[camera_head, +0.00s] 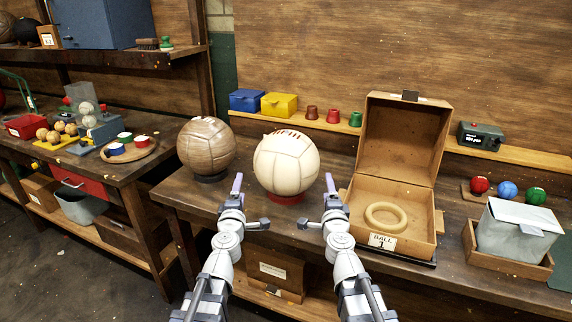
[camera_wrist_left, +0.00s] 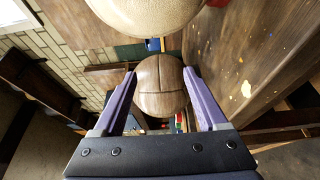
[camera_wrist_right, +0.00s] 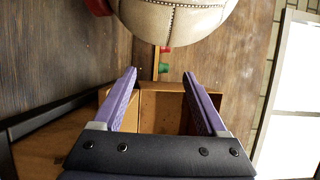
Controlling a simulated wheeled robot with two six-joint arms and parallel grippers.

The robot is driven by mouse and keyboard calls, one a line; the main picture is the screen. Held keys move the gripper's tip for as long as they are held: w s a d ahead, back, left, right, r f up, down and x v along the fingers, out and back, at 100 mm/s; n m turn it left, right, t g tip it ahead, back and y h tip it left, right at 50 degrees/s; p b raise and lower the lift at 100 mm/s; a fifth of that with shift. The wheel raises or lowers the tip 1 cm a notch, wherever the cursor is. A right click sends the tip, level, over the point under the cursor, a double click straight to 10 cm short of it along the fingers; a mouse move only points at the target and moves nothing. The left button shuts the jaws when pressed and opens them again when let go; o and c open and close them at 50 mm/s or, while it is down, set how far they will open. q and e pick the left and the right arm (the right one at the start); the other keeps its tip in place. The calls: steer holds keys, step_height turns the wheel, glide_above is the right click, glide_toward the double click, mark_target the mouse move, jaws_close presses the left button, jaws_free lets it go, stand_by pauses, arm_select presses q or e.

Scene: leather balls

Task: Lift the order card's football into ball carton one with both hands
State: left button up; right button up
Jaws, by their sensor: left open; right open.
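A cream leather football (camera_head: 286,163) with lacing on top sits on a red ring stand (camera_head: 287,197) on the workbench. A brown leather ball (camera_head: 206,147) sits on a dark ring stand to its left. Ball carton one (camera_head: 384,242), a tan box marked "BALL 1", stands to the right with its lid up and a pale ring (camera_head: 386,216) inside. My left gripper (camera_head: 237,187) is open and empty at the cream ball's left front. My right gripper (camera_head: 331,187) is open and empty at its right front. The cream ball shows close in the left wrist view (camera_wrist_left: 145,14) and right wrist view (camera_wrist_right: 175,18).
Blue and yellow boxes (camera_head: 279,105) stand on the shelf behind. A side bench (camera_head: 90,165) is at left.

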arm_select(q)
steer(key=shift+w, duration=0.15)
arm_select(e)
steer(key=shift+w, duration=0.15)
arm_select(q)
steer(key=w+d, duration=0.1)
steer(key=w, duration=1.2)
steer(key=shift+w+d, duration=0.3)
steer(key=shift+w, duration=0.05)
arm_select(e)
steer(key=w, duration=1.3)
steer(key=shift+w, duration=0.35)
